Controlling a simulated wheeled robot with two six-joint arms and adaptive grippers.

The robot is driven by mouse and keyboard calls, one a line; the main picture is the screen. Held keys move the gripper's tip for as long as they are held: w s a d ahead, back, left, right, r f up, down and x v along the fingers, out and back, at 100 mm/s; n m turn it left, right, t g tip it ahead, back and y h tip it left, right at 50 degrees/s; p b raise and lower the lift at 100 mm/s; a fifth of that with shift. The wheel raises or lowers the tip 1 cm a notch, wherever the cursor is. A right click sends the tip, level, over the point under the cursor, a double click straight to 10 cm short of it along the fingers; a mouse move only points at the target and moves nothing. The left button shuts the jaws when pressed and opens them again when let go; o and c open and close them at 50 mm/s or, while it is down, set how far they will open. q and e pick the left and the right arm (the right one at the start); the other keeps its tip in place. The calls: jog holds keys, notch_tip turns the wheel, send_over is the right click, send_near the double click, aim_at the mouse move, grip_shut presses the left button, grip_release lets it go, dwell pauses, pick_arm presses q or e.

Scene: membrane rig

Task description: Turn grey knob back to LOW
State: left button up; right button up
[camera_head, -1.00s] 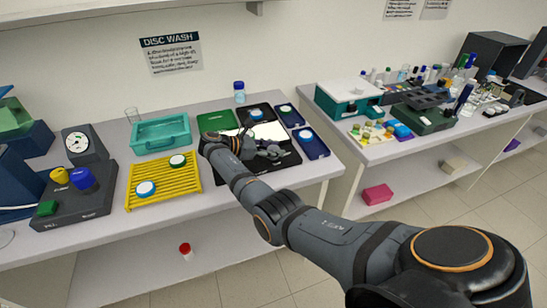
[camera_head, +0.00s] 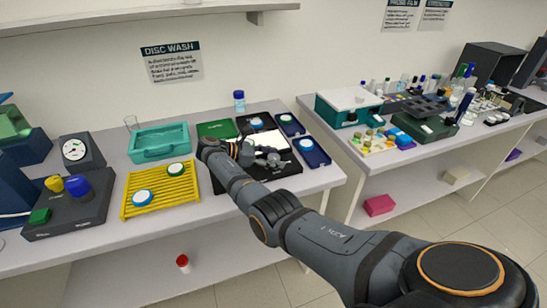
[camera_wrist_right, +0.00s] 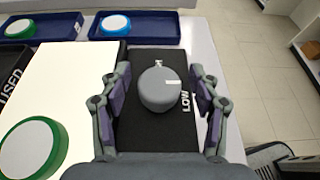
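The grey knob (camera_wrist_right: 160,90) stands on a black panel (camera_wrist_right: 146,137) in the right wrist view. A short white mark on its top points to the right. The white word LOW is on the panel to the right of the knob, and another small label at its far side is partly hidden. My right gripper (camera_wrist_right: 160,78) is open, with one finger on each side of the knob and a narrow gap on both sides. In the head view the right gripper (camera_head: 268,156) is over the black panel and hides most of the knob. My left gripper is not in view.
A bright white plate (camera_wrist_right: 70,75) with a green-rimmed disc (camera_wrist_right: 30,147) lies left of the panel. Blue trays (camera_wrist_right: 150,22) with discs lie beyond it. The yellow rack (camera_head: 160,190) and teal tub (camera_head: 158,142) stand further left. The table edge is close on the right.

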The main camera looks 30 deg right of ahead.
aim_at(273, 156)
jog(key=shift+r, duration=0.15)
notch_tip(273, 156, up, 10)
jog(key=shift+f, duration=0.15)
dwell(0.7)
